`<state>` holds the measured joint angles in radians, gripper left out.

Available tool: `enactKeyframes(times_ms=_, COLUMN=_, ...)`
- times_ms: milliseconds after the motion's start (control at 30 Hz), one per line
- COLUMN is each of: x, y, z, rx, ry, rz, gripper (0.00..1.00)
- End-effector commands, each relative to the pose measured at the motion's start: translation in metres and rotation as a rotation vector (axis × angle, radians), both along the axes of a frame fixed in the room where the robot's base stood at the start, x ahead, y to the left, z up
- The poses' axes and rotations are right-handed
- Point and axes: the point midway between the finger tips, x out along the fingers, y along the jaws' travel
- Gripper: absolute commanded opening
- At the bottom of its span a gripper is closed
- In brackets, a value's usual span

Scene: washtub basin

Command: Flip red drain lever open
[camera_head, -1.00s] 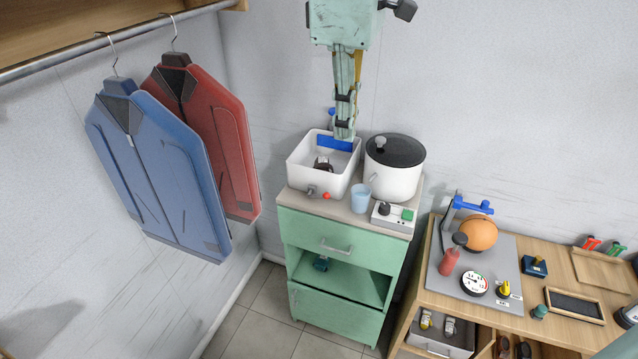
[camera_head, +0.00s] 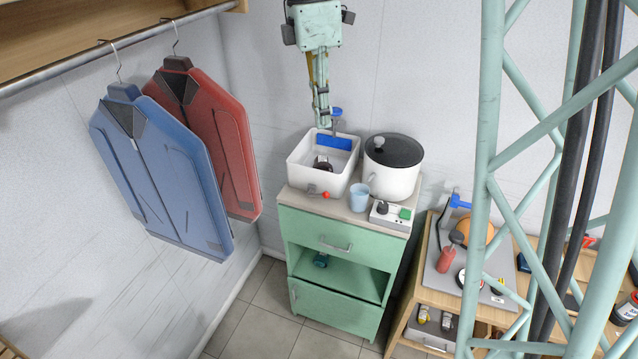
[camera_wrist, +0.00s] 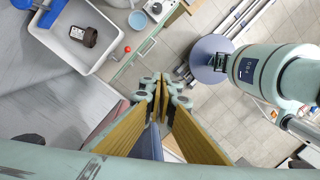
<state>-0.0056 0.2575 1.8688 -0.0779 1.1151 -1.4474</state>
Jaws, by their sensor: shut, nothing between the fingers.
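The red drain lever's ball end (camera_head: 326,195) sits low at the front of the white washtub basin (camera_head: 307,178), on the cabinet top. In the wrist view the red ball (camera_wrist: 127,49) shows beside the basin wall (camera_wrist: 100,60), up and left of my fingers. My gripper (camera_wrist: 160,80) is shut and empty, its yellow-padded fingers converging at the tips. The tips are apart from the lever in the picture; their height relative to it is hard to tell. In the head view my arm hangs behind the basin, and the fingertips are not clear.
A dark object (camera_head: 322,164) lies in the basin. A blue-handled tap (camera_head: 337,111) stands behind it. A lidded white pot (camera_head: 394,178), a blue cup (camera_head: 359,197) and a switch box (camera_head: 390,215) crowd the cabinet's right. Jackets (camera_head: 165,185) hang at left.

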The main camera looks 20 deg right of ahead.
Motion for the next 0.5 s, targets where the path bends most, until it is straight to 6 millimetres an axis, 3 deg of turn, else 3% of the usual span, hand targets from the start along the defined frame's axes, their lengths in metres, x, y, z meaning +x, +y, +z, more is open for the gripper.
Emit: enactKeyframes(times_ms=500, x=0.065, y=-0.004, z=-0.045, rx=0.025, ry=0.112, rz=0.294, gripper=0.00)
